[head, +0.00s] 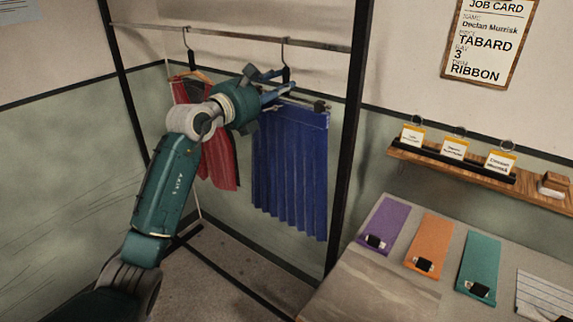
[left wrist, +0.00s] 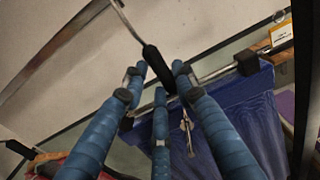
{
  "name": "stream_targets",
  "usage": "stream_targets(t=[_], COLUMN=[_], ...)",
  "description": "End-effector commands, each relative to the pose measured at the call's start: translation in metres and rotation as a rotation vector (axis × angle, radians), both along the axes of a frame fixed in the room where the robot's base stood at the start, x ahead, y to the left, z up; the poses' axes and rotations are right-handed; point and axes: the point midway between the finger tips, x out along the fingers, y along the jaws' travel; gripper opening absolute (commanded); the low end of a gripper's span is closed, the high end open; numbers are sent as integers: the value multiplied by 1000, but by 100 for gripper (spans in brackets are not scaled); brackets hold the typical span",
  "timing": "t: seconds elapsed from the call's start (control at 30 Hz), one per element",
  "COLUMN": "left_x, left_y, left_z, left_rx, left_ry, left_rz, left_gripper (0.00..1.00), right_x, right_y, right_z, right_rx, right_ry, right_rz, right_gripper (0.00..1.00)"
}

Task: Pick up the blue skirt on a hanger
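The blue skirt (head: 290,165) hangs from a hanger (head: 284,58) with a metal hook and a black grip, on the rail at the right. In the left wrist view the skirt (left wrist: 240,120) hangs at the right and the black grip (left wrist: 158,66) is in the middle. My left gripper (head: 285,82) is at the hanger's neck, above the skirt. Its blue fingers (left wrist: 158,80) stand apart around the black grip, with gaps showing; whether any finger touches it is unclear. My right gripper is in neither view.
A red garment (head: 222,160) hangs left of the skirt, partly behind my left arm. Dark rack posts (head: 350,130) stand on both sides of the rail (head: 235,37). A table (head: 375,285) with coloured strips and a shelf (head: 480,172) with cards are at the right.

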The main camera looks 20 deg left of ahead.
Motion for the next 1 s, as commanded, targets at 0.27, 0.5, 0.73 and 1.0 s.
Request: stream_targets(t=[0.27,0.5,0.73,1.0], left_x=[4,4,3,3], left_y=[-1,-1,-1,-1], left_z=[-1,-1,1,9], left_rx=[0,0,-2,-1], left_ry=[-1,0,-5,-7], left_rz=[1,1,1,1], left_gripper=[28,0,0,0], right_x=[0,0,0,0], right_y=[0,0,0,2], right_z=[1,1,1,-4], right_rx=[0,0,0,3], right_ry=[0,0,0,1], right_rz=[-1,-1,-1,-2], right_gripper=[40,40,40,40])
